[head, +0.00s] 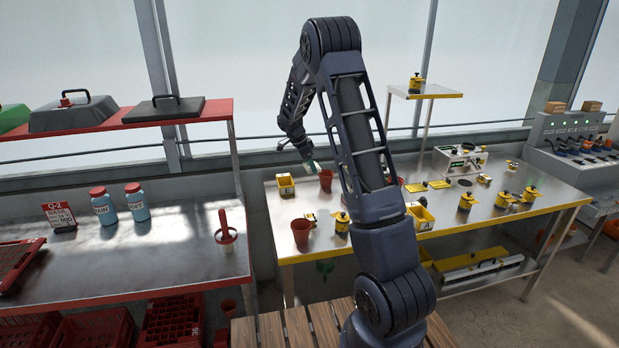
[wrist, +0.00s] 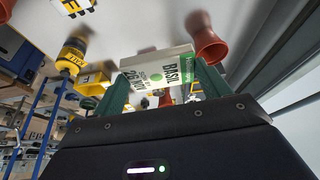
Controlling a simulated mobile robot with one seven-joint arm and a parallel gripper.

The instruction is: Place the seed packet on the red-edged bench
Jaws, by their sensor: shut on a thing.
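The seed packet (wrist: 160,68) is white and green with the word BASIL on it. In the wrist view it sits between the green fingers of my gripper (wrist: 160,82), which is shut on it. In the head view my gripper (head: 308,158) is over the back left of the yellow-edged bench (head: 480,232), near a red pot (head: 326,181); the packet (head: 314,166) shows small and pale there. The red-edged bench (head: 180,255) stands to the left, across a narrow gap.
On the red-edged bench are two blue bottles (head: 136,202), a Q-2 sign (head: 60,217), a red tray (head: 18,262) and a red-handled tool in a holder (head: 227,230). A red shelf (head: 200,112) overhangs its back. Its middle front is clear.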

